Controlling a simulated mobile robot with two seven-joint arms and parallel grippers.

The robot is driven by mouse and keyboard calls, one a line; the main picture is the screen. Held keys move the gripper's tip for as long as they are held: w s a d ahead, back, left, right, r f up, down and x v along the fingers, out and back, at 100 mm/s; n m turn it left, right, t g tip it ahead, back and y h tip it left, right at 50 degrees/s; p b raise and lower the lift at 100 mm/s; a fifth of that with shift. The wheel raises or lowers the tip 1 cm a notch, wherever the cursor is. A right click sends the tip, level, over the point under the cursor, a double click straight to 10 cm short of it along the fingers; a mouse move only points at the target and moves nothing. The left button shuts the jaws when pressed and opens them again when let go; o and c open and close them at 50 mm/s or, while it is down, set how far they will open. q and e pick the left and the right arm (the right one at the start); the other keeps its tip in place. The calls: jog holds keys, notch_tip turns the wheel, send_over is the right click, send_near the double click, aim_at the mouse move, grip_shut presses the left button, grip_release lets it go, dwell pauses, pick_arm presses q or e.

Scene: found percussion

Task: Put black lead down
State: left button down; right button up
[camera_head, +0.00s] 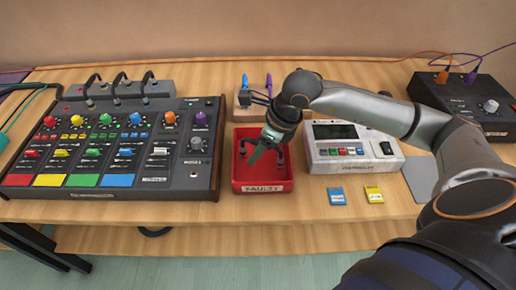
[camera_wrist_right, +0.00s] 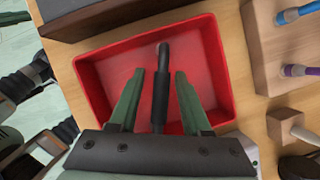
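The black lead (camera_wrist_right: 161,85) shows in the right wrist view as a short dark plug and cable inside the red tray. In the head view, dark curved parts of the lead (camera_head: 281,158) show beside my fingers. The red tray (camera_head: 263,187) is marked FAULTY and stands at the front middle of the table. My right gripper (camera_head: 256,156) points down into the tray. In the wrist view its green fingers (camera_wrist_right: 158,95) stand apart, one on each side of the lead, with a gap on both sides. My left gripper is not in view.
A mixer (camera_head: 120,150) with coloured knobs and several short leads along its back stands left of the tray. A wooden block (camera_head: 243,113) with coloured plugs is behind it. A white device (camera_head: 353,150) and blue (camera_head: 337,197) and yellow (camera_head: 374,195) cards lie to the right.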

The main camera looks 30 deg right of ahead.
jog(key=shift+r, duration=0.15)
jog(key=shift+d+r, duration=0.1)
jog(key=shift+r, duration=0.15)
jog(key=p+v, duration=0.1)
jog(key=v, duration=0.9)
jog(key=shift+s+r, duration=0.15)
jog(key=shift+r, duration=0.1)
jog(key=shift+s+d+r, duration=0.15)
jog(key=shift+s+r, duration=0.05)
jog(key=shift+r, duration=0.2)
